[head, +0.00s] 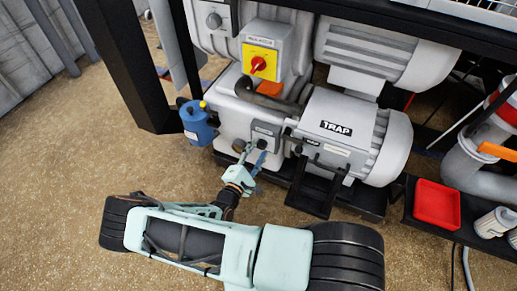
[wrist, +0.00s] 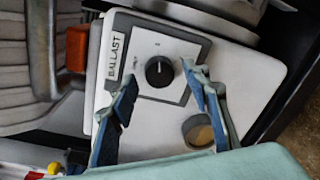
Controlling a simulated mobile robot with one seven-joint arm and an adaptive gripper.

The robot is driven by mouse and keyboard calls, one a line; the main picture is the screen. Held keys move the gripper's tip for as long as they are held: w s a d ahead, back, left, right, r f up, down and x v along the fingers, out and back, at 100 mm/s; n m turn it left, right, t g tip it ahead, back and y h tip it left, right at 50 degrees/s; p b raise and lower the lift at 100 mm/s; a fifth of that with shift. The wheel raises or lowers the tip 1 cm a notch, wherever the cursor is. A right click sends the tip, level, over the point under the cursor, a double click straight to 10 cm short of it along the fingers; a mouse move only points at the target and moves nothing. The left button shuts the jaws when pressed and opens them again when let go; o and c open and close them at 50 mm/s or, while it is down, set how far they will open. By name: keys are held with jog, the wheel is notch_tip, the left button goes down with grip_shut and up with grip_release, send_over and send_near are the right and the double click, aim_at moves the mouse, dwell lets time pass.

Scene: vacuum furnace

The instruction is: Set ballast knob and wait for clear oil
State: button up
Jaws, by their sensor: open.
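The black ballast knob (wrist: 159,72) sits on a small grey panel (wrist: 180,93) with a BALLAST label (wrist: 115,53) in the wrist view. A pale pointer mark shows at the top of the knob. My gripper (wrist: 161,77) is open, with one blue finger on each side of the knob; I cannot tell whether either touches it. The round oil sight glass (wrist: 198,131) is below the panel and looks cloudy tan, partly covered by the right finger. In the head view my gripper (head: 257,157) is in front of the pump's panel, and the knob is hard to make out.
A red rotary switch (head: 258,64) on a yellow plate is above the panel. A blue container (head: 197,122) stands left of the pump. The TRAP-labelled cylinder (head: 340,135) and a red tray (head: 437,204) are to the right. Black frame posts flank the pump; the floor in front is clear.

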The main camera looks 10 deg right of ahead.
jog(key=v, duration=1.1)
jog(key=shift+a, duration=0.1)
